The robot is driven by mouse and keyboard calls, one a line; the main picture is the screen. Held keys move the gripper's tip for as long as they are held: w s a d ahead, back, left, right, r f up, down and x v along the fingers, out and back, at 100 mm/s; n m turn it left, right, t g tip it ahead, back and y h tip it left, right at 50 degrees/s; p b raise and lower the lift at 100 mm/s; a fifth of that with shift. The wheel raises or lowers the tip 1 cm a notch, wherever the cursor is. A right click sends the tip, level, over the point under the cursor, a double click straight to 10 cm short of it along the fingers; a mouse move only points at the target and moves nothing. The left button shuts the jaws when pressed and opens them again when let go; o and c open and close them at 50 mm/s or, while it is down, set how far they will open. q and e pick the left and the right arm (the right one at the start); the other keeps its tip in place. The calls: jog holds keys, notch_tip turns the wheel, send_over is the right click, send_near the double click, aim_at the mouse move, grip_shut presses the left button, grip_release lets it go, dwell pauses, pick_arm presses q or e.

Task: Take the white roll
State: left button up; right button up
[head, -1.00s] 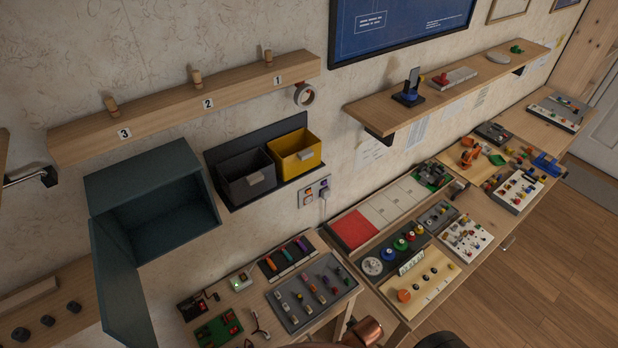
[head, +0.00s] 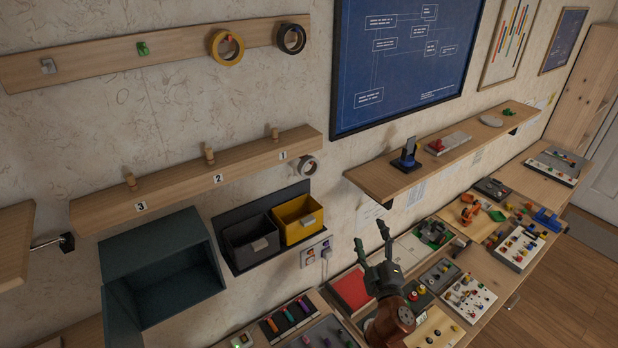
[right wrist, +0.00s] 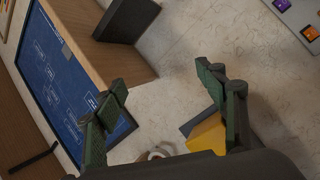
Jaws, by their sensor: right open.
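The white roll (head: 307,166) hangs against the wall at the right end of the numbered wooden rail (head: 245,165), just past label 1. What holds it up is hard to make out. In the right wrist view part of the roll (right wrist: 160,152) shows low in the middle, partly hidden by my gripper. My right gripper (head: 370,235) is open and empty, fingers pointing up, to the right of and below the roll and well apart from it. Its two fingers (right wrist: 160,80) are spread wide in the right wrist view. My left gripper is not in view.
A black bin (head: 247,240) and a yellow bin (head: 299,217) hang below the roll. A wooden shelf (head: 375,180) juts out at right. A yellow roll (head: 226,48) and a black roll (head: 291,38) hang higher. The bench below holds several boards.

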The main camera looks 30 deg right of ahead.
jog(key=a+r+n+t+y, duration=0.35)
jog(key=a+r+n, duration=0.2)
jog(key=r, duration=0.35)
jog(key=a+r+n+t+y, duration=0.35)
jog(key=r+n, duration=0.25)
jog(key=r, duration=0.3)
jog(key=w+a+r+n+g+y+p, duration=0.1)
jog(key=a+r+n+g+y, duration=0.35)
jog(key=a+n+y, duration=0.8)
jog(key=n+g+h+p, duration=0.25)
jog(key=n+h, duration=0.35)
jog(key=h, duration=0.5)
send_near(309, 173)
notch_tip(309, 173, up, 4)
jog(key=w+d, duration=0.1)
jog(key=w, duration=0.2)
jog(key=shift+y, duration=0.25)
jog(key=w, duration=0.2)
jog(key=w+a+f+p, duration=0.1)
jog(key=w, duration=0.1)
jog(key=w+p, duration=0.1)
jog(key=w, duration=0.2)
jog(key=shift+w+a+f, duration=0.1)
jog(key=shift+a+f, duration=0.15)
jog(key=shift+f, duration=0.05)
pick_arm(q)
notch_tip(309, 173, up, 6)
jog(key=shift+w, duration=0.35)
